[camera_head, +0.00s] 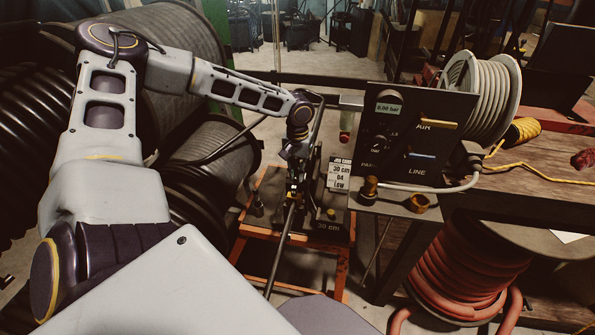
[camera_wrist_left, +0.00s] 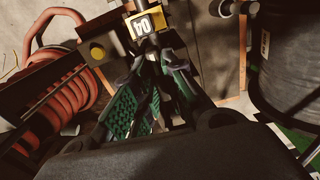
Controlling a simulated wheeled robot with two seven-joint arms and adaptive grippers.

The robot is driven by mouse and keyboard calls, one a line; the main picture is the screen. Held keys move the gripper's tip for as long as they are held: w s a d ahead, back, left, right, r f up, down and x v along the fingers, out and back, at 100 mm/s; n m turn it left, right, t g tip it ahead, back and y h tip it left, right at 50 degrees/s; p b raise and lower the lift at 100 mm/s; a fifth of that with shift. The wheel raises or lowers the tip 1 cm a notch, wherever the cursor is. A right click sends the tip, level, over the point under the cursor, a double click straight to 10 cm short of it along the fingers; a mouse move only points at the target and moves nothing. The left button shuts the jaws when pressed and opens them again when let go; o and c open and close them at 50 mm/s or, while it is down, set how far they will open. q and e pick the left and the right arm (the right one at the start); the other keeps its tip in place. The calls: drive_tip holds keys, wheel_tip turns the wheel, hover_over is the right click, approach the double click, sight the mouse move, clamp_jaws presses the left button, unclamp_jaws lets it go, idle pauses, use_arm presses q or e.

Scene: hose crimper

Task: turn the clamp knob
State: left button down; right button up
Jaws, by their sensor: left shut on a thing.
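My left gripper (camera_head: 293,188) reaches down to the crimper stand in the middle of the head view. In the left wrist view its green-padded fingers (camera_wrist_left: 155,100) are closed in on something small and dark, which I take to be the clamp knob. The fingers hide most of the knob, so I cannot tell how far it is turned. A sign reading 30 cm, 04, LOW (camera_head: 340,174) stands right of the gripper in the head view. My right gripper is not in view.
A dark control panel (camera_head: 414,135) with a pressure display stands right of the gripper. Brass fittings (camera_head: 421,203) sit on the ledge below it. The orange frame (camera_head: 270,215) surrounds the stand. A red hose coil (camera_head: 465,275) lies lower right; large dark hose reels crowd the left.

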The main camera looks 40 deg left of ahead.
use_arm(q)
drive_tip(key=m, duration=0.5)
drive_tip(key=shift+m, duration=0.3)
drive_tip(key=m, duration=0.5)
drive_tip(key=shift+m+p, duration=0.35)
drive_tip(key=shift+m, duration=0.05)
drive_tip(key=c, duration=1.5)
unclamp_jaws()
drive_tip(key=shift+r, duration=6)
drive_tip(key=shift+f, duration=0.1)
